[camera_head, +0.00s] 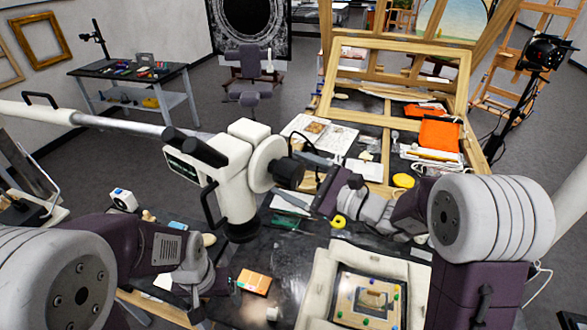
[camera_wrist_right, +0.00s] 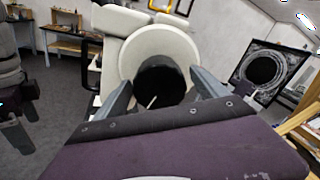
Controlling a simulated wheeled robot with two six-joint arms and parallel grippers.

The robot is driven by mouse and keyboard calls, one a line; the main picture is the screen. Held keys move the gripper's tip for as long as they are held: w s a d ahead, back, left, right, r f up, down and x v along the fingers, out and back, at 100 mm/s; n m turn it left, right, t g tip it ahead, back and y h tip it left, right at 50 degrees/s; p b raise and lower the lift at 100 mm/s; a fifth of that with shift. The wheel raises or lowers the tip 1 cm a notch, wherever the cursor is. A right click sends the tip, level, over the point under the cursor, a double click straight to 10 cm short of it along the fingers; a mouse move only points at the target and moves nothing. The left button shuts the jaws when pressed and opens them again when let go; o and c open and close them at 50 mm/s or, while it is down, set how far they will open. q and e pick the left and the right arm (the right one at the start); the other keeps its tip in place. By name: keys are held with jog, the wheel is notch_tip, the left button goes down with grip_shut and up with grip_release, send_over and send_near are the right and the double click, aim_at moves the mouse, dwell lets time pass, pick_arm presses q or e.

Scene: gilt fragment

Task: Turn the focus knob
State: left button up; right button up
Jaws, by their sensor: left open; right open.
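The white microscope head (camera_head: 235,165) hangs on a long boom from the left, above the dark table. Its focus knob is a black cylinder (camera_head: 287,174) on a round white housing, facing right. In the right wrist view the dark knob (camera_wrist_right: 160,84) lies between the two grey fingers, with the white housing (camera_wrist_right: 150,40) behind it. My right gripper (camera_head: 304,179) is open, its fingers spread on either side of the knob. I cannot tell whether they touch it. My left gripper (camera_head: 212,293) is open and low over the table's front left, away from the knob.
A padded white tray (camera_head: 311,295) holds a small framed picture at the front. An orange box (camera_head: 254,281) lies left of it.

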jog(key=shift+s+a+r, duration=0.1)
jog(key=shift+s+a, duration=0.1)
jog(key=shift+s, duration=0.1)
jog(key=shift+w+d, duration=0.25)
jog(key=c, duration=0.7)
jog(key=shift+w+d, duration=0.1)
jog(key=c, duration=0.5)
jog(key=shift+c, duration=0.9)
jog(key=shift+m+b, duration=0.3)
jog(key=shift+m, duration=1.1)
jog(key=o, duration=1.4)
